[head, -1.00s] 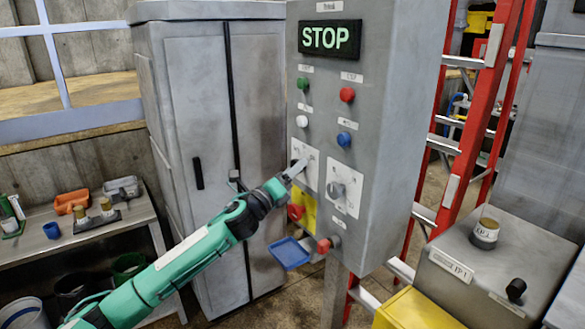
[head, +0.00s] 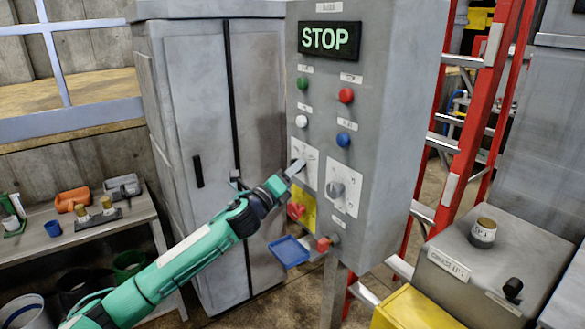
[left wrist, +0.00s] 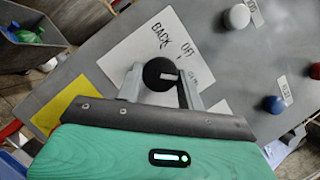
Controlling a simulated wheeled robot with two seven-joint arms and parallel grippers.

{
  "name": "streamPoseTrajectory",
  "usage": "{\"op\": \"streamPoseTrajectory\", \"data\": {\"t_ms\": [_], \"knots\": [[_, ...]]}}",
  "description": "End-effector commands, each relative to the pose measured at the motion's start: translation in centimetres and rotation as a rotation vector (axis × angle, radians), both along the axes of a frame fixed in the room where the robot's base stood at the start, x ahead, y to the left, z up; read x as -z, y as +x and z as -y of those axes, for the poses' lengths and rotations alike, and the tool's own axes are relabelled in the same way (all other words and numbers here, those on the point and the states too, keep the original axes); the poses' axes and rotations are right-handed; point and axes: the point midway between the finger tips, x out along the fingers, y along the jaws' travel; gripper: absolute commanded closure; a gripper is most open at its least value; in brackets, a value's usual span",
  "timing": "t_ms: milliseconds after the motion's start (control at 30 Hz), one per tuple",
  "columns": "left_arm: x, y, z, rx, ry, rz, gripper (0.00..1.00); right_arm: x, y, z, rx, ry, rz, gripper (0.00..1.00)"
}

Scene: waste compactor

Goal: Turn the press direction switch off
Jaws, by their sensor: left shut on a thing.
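The press direction switch is a round black knob (left wrist: 160,72) on a white plate (left wrist: 122,64) marked BACK and OFF, with a third label partly hidden. A pale pointer line shows on the knob. My left gripper (left wrist: 163,88) is shut on the knob, one finger on each side. In the head view my left gripper (head: 297,168) reaches the left white plate (head: 309,158) on the grey control panel (head: 390,130) and hides the knob. My right gripper is in neither view.
Above are green, red, white and blue buttons and a lit STOP display (head: 329,39). Below are a red knob on a yellow plate (head: 302,207) and a blue tray (head: 289,251). A red ladder (head: 470,140) stands right.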

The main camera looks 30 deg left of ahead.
Motion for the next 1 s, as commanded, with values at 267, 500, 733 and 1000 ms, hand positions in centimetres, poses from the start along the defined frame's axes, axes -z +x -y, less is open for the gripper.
{"op": "streamPoseTrajectory", "data": {"t_ms": [267, 500, 733, 1000], "knots": [[-0.8, 0.0, 0.1, -0.001, -0.197, -0.084, 0.85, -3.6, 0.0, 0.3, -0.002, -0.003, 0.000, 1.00], [-0.9, -0.1, 0.2, 0.000, -0.397, -0.166, 0.85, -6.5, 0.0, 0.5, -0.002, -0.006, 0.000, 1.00], [-0.9, -0.1, 0.2, -0.002, -0.558, -0.233, 0.85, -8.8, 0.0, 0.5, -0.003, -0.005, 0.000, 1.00], [-0.8, -0.1, 0.2, -0.001, -0.678, -0.282, 0.85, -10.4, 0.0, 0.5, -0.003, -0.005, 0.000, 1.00]]}}
